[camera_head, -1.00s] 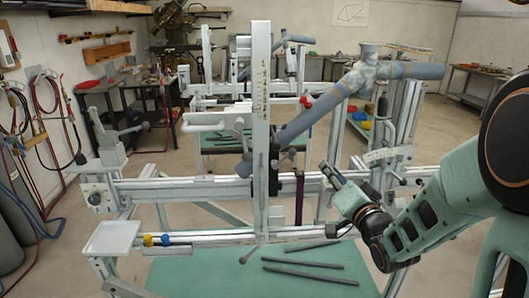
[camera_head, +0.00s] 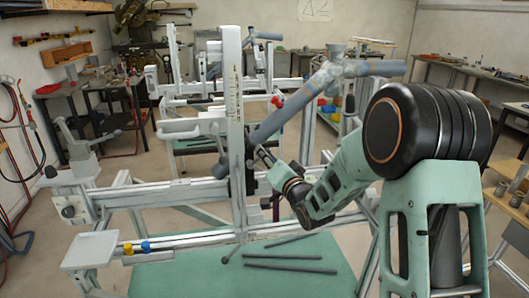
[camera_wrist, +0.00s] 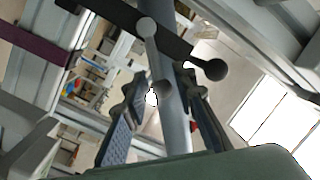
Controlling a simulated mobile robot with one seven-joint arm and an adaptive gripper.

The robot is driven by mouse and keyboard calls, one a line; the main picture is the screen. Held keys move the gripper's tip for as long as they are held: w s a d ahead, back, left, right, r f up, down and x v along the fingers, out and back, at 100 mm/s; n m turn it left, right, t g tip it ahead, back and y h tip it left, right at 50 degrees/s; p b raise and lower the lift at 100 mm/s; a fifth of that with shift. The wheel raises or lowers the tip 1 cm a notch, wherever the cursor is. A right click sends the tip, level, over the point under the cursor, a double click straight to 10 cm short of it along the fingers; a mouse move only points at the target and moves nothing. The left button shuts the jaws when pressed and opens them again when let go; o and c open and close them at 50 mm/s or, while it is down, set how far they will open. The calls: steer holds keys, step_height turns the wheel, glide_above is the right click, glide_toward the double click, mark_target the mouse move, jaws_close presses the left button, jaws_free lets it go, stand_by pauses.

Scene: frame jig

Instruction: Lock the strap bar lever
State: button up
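My gripper (camera_head: 262,156) is by the upright post of the jig, just right of it and below the blue-grey frame tube (camera_head: 283,118). In the wrist view the two fingers (camera_wrist: 160,105) stand apart, with nothing clearly clamped. A light grey lever with a round end (camera_wrist: 149,40) runs down toward the gap between them. A dark bar with a ball knob (camera_wrist: 213,70) crosses just beyond the fingertips. I cannot tell which of the two is the strap bar lever, or whether a finger touches either. A purple strap (camera_wrist: 36,40) shows at upper left.
The jig's upright post (camera_head: 235,125) and horizontal rail (camera_head: 150,194) stand close to my gripper. A tray (camera_head: 90,250) is at the left end. Dark rods (camera_head: 290,258) lie on the green lower surface (camera_head: 200,280). A wooden-topped bench (camera_head: 512,195) stands at right.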

steer(key=shift+w+a, duration=0.25)
steer(key=shift+w, duration=0.3)
jaws_close()
